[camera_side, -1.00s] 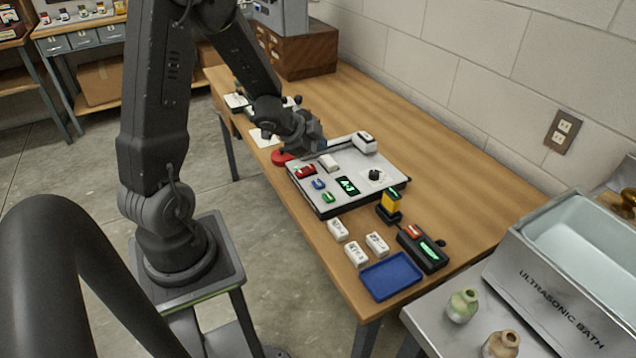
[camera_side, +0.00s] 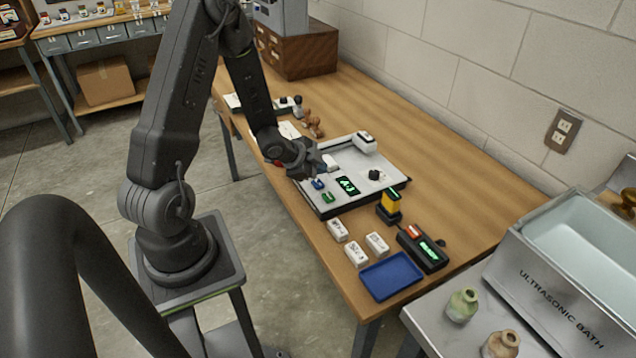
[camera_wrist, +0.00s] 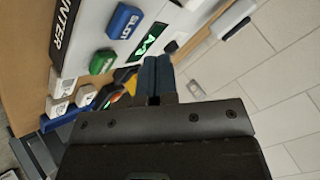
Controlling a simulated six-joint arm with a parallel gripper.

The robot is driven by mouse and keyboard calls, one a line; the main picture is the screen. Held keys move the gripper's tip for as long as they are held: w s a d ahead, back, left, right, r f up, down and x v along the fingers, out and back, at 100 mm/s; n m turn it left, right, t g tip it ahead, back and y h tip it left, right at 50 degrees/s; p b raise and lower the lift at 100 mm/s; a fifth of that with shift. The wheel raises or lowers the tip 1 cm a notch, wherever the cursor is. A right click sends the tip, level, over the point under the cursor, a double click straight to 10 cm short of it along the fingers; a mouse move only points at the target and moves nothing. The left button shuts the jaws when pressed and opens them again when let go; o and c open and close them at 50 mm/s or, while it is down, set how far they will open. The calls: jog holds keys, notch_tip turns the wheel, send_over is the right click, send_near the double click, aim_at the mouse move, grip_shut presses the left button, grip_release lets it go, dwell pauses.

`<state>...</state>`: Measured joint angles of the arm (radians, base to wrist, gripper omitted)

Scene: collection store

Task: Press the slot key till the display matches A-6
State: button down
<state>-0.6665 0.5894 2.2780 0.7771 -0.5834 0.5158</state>
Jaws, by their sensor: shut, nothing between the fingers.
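The control panel (camera_side: 350,204) lies on the wooden bench. Its blue key (camera_side: 317,184) shows the word SLOT in the wrist view (camera_wrist: 123,20). The green-lit display (camera_side: 347,186) appears to read A-3; it is also lit in the wrist view (camera_wrist: 150,42), small and tilted. A green key (camera_side: 328,198) sits beside the blue key. My gripper (camera_side: 318,168) is shut and empty, above the panel's left part, just behind the blue key. Its blue fingertips (camera_wrist: 156,70) are together in the wrist view. The arm's end hides the red key.
A black knob (camera_side: 374,174) and a white block (camera_side: 364,142) stand on the panel. A yellow-and-black device (camera_side: 390,207), a black box with a green screen (camera_side: 422,248), white labelled blocks (camera_side: 357,253) and a blue tray (camera_side: 391,277) lie nearer the front. The bench's right strip is clear.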

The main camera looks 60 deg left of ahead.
aim_at(318, 184)
jog(key=shift+f, duration=0.8)
jog(key=shift+f, duration=0.1)
dwell(1.4)
jog(key=shift+f, duration=0.3)
jog(key=shift+f, duration=0.45)
dwell(0.7)
dwell(0.3)
jog(key=shift+r, duration=0.9)
jog(key=shift+r, duration=2.5)
dwell(0.5)
